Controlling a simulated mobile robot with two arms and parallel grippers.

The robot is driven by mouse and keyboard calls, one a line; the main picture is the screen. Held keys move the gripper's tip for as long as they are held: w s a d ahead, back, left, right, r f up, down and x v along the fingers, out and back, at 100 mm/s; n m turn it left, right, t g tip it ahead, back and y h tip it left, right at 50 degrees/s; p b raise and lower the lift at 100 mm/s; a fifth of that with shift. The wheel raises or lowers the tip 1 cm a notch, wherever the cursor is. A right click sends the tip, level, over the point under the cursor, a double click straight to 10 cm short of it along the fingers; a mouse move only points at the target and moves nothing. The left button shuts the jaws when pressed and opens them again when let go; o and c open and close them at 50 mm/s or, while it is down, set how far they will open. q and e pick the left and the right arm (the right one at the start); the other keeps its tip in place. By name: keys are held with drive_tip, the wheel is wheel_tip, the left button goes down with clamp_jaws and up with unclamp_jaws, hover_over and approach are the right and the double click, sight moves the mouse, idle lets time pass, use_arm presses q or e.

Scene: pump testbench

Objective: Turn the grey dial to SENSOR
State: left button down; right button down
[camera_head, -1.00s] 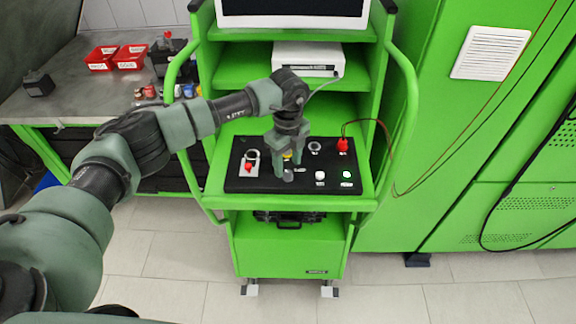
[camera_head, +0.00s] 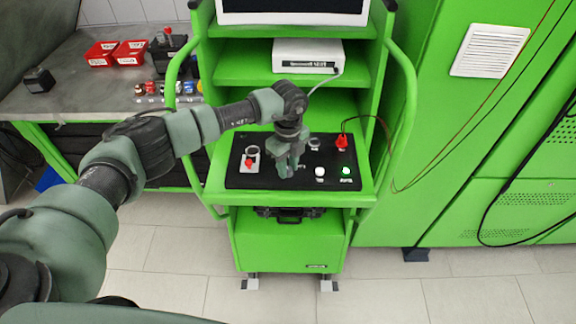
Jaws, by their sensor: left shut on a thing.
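The black control panel (camera_head: 262,181) lies on the shelf of the green cart. My left gripper (camera_head: 286,172) points down over the middle of the panel. Its fingers are closed together on the grey dial, which they hide almost fully, so I cannot read the dial's setting. My right gripper is not in view.
On the panel are a red switch on a pale plate (camera_head: 249,163), a white button (camera_head: 320,172), a green lit button (camera_head: 346,171) and a red plug (camera_head: 341,142) with cables. A workbench (camera_head: 60,100) with red bins (camera_head: 131,53) stands left. A green cabinet (camera_head: 470,130) stands right.

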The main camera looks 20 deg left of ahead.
use_arm(q)
drive_tip(key=shift+f+m+b, duration=0.15)
drive_tip(key=shift+m+b, duration=0.75)
drive_tip(key=shift+b, duration=0.2)
drive_tip(key=m+b, duration=0.9)
drive_tip(key=b, duration=0.1)
drive_tip(key=shift+m, duration=0.4)
drive_tip(key=shift+r+m+b, duration=0.15)
drive_tip(key=shift+m+b, duration=0.7)
drive_tip(key=shift+m, duration=0.2)
drive_tip(key=shift+r+m+b, duration=0.1)
drive_tip(key=shift+m+b, duration=0.7)
drive_tip(key=shift+m, duration=0.25)
drive_tip(key=c, duration=1.1)
unclamp_jaws()
